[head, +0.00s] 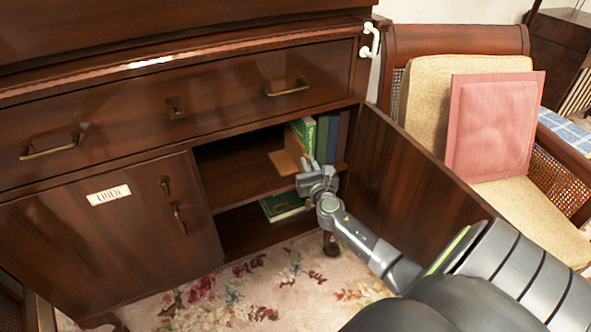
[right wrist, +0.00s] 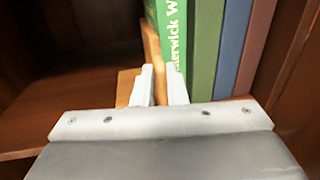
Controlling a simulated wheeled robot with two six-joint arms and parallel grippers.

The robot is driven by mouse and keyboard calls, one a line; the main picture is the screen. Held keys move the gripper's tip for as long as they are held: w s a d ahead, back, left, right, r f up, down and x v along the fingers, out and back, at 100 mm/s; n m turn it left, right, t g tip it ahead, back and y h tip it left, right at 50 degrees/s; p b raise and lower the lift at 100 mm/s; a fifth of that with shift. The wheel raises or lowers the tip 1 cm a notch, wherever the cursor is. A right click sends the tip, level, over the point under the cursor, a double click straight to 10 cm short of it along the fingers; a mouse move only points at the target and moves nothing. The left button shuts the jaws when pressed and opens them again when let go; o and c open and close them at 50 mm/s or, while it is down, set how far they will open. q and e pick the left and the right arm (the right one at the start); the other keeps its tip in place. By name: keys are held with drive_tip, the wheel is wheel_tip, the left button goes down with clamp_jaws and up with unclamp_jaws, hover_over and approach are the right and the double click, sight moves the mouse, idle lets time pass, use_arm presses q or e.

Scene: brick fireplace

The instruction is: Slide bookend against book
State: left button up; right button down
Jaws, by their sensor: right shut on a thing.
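The wooden bookend (head: 287,161) stands on the upper shelf of the open cabinet, left of the books. In the right wrist view, its upright plate (right wrist: 152,48) runs down between the fingers, and its base (right wrist: 125,86) shows to the left. My right gripper (head: 308,166) is shut on the upright plate. The green book with lettering (right wrist: 170,35) stands close to the right of the plate; it also shows in the head view (head: 304,131). I cannot tell whether plate and book touch. My left gripper is not in view.
Several upright books (head: 333,138) fill the shelf's right end. A green book (head: 283,205) lies on the lower shelf. The open cabinet door (head: 410,180) stands right of my arm, and the closed LINEN door (head: 110,215) is left. The upper shelf's left part is clear.

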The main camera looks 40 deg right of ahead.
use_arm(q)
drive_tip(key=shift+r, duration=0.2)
use_arm(e)
drive_tip(key=shift+s+d, duration=0.1)
drive_tip(key=shift+d, duration=0.1)
drive_tip(key=c, duration=1.5)
unclamp_jaws()
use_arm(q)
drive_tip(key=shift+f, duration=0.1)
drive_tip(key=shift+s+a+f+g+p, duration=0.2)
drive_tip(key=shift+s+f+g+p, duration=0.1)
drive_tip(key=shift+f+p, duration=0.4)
use_arm(e)
drive_tip(key=v, duration=1.7)
drive_tip(key=shift+s+a, duration=0.1)
drive_tip(key=shift+s, duration=0.1)
